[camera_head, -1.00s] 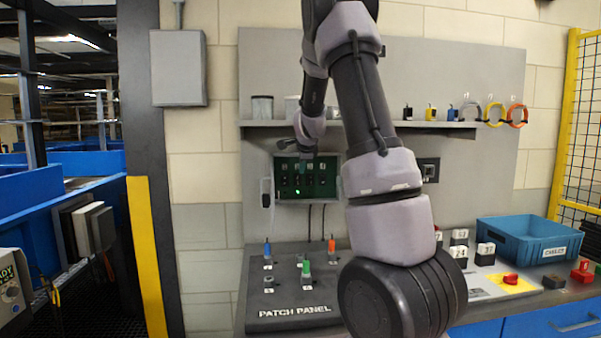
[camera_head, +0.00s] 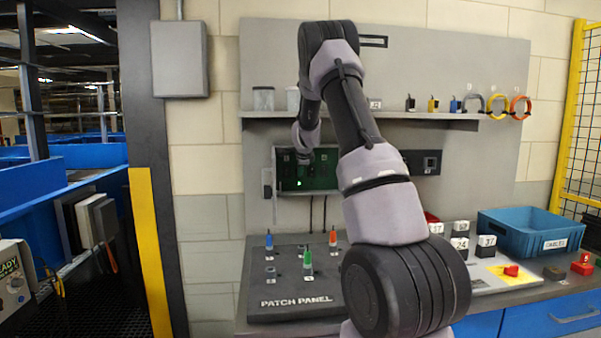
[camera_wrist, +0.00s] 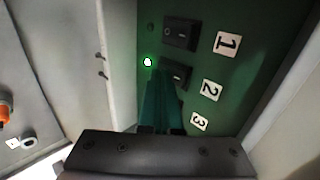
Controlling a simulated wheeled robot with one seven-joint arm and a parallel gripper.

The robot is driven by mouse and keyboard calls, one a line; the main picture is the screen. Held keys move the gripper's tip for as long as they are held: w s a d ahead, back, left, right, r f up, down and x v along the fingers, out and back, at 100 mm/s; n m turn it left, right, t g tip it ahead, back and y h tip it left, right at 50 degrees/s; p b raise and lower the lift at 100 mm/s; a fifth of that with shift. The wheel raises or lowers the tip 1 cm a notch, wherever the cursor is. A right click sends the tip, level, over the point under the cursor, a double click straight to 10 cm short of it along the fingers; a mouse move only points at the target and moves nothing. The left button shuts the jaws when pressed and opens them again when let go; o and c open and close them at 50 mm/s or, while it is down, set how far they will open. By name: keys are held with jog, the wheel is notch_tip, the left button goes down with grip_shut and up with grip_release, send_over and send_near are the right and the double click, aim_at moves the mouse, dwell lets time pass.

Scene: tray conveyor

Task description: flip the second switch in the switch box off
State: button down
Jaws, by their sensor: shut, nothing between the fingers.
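The switch box (camera_head: 320,183) is on the wall board, with a green panel inside; my gripper partly covers it in the head view. In the wrist view, black rocker switches stand in a row beside labels 1, 2 and 3. Switch 1 (camera_wrist: 180,33) is clear in view. The second switch (camera_wrist: 176,74) is partly hidden by my fingers. A lamp (camera_wrist: 147,62) beside it glows green; the lamp by switch 1 is dark. My gripper (camera_wrist: 162,84) is shut and empty, its tips at the second switch's lower edge; I cannot tell whether they touch. It also shows in the head view (camera_head: 303,158).
The box's walls rise close on both sides of my gripper. A shelf (camera_head: 350,116) with jars and small parts runs above the box. Below stands the patch panel (camera_head: 295,310) with coloured plugs. A blue crate (camera_head: 530,238) stands at the right.

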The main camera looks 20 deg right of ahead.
jog(key=shift+w, duration=0.1)
dwell(0.3)
jog(key=shift+w+d+r, duration=0.1)
jog(key=shift+w+r, duration=0.05)
jog(key=shift+r, duration=0.8)
